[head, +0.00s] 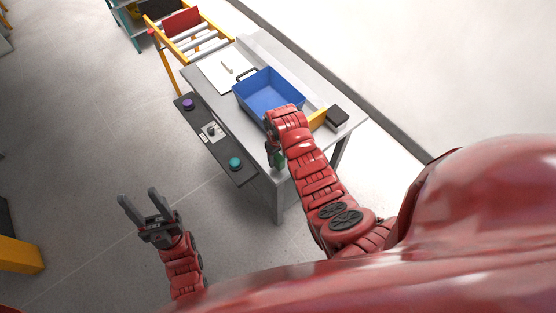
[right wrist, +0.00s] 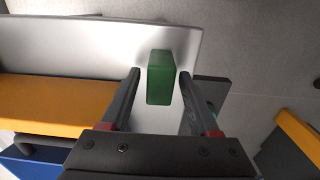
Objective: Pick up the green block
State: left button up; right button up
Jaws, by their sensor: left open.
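The green block (right wrist: 160,78) shows in the right wrist view, upright in the picture above the grey table top. It lies between the fingertips of my right gripper (right wrist: 159,74), which is open with a gap on each side of the block. In the head view the right gripper (head: 275,152) is at the table's near corner, and the block is mostly hidden there by the hand. My left gripper (head: 143,204) is open and empty, over the floor away from the table.
A blue bin (head: 270,94) stands on the grey table (head: 340,125), with a yellow piece (head: 318,119) and a black box (head: 337,116) beside it. A panel with a purple button (head: 188,104) and a teal button (head: 235,163) runs along the table's left edge. Open floor lies left.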

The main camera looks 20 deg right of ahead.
grip_shut()
jog(key=shift+r, duration=0.15)
